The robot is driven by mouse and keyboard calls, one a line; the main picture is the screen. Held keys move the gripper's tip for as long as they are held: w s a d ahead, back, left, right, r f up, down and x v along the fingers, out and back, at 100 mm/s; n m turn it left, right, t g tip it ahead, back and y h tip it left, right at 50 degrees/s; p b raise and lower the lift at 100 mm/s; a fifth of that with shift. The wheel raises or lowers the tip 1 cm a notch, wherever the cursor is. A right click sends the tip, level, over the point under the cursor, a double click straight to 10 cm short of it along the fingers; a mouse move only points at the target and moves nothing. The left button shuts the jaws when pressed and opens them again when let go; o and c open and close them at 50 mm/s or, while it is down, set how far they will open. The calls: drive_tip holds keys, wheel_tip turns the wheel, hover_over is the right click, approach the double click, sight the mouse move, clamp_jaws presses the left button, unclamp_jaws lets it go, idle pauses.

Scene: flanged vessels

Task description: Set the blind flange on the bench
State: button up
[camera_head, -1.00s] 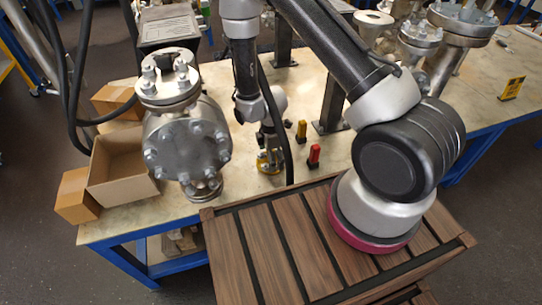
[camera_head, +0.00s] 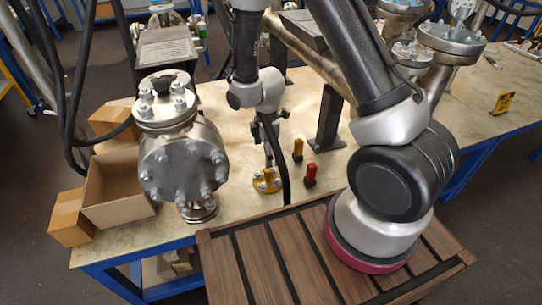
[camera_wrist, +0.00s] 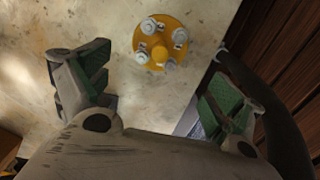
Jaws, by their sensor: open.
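The blind flange (camera_head: 266,181) is a small yellow disc with several bolts. It lies flat on the bench (camera_head: 238,195) near its front edge. In the wrist view the flange (camera_wrist: 161,42) lies on the bench top, beyond and between my gripper's fingers, apart from both. My gripper (camera_wrist: 160,98) is open, its green-padded fingers spread wide with nothing between them. In the head view my gripper (camera_head: 268,140) is small and partly hidden by a black cable, above and behind the flange.
A large flanged vessel (camera_head: 182,160) stands left of the flange. An open cardboard box (camera_head: 117,188) sits at the left. A slatted wooden platform (camera_head: 262,265) adjoins the bench front.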

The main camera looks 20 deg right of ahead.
drive_tip(key=s+d+r+m+t, duration=0.15)
drive_tip(key=d+r+m, duration=0.25)
drive_tip(key=r, duration=0.8)
drive_tip(key=s+d+r+m+t, duration=0.15)
drive_tip(key=d+r+m, duration=0.3)
drive_tip(key=r, duration=0.75)
drive_tip(key=s+d+r+m, duration=0.3)
drive_tip(key=s+r, duration=0.3)
drive_tip(key=s, duration=0.2)
drive_tip(key=s+d+r+m+t, duration=0.1)
drive_tip(key=s+d+r+m, duration=0.2)
drive_tip(key=s+r+m, duration=0.3)
drive_tip(key=shift+s+d, duration=0.2)
drive_tip(key=shift+s, duration=0.85)
